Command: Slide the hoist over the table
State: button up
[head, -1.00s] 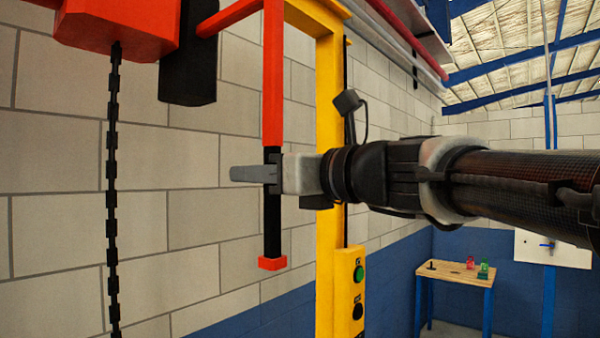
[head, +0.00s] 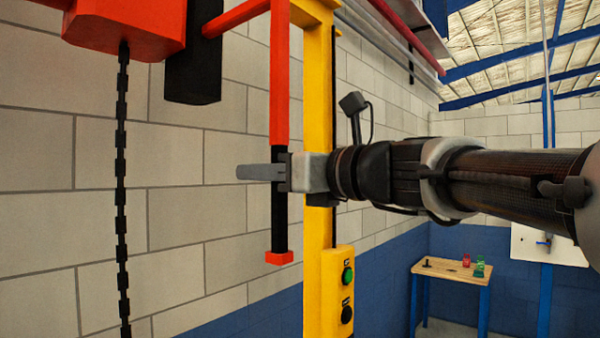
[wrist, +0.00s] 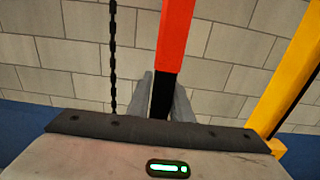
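The hoist's orange-red body (head: 125,25) hangs at the upper left in the head view, with a black chain (head: 122,180) below it. A red arm runs from it to a vertical handle bar (head: 280,80) with a black grip section (head: 279,225) and a red end cap. My gripper (head: 262,172) is level at the black grip. In the wrist view its fingers (wrist: 165,98) stand on both sides of the grip, close against it. A small wooden-topped table (head: 450,271) with blue legs stands far off at the lower right.
A yellow post (head: 318,120) with a button box (head: 338,290) stands just right of the handle, near my gripper. A block wall (head: 200,240) is behind. Small red and green items stand on the far table.

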jog(key=o, duration=0.3)
jog(key=shift+d, duration=0.1)
jog(key=b+v, duration=0.1)
jog(key=v, duration=1.6)
jog(key=shift+b, duration=0.4)
jog(key=shift+s+f, duration=0.1)
jog(key=shift+f, duration=0.05)
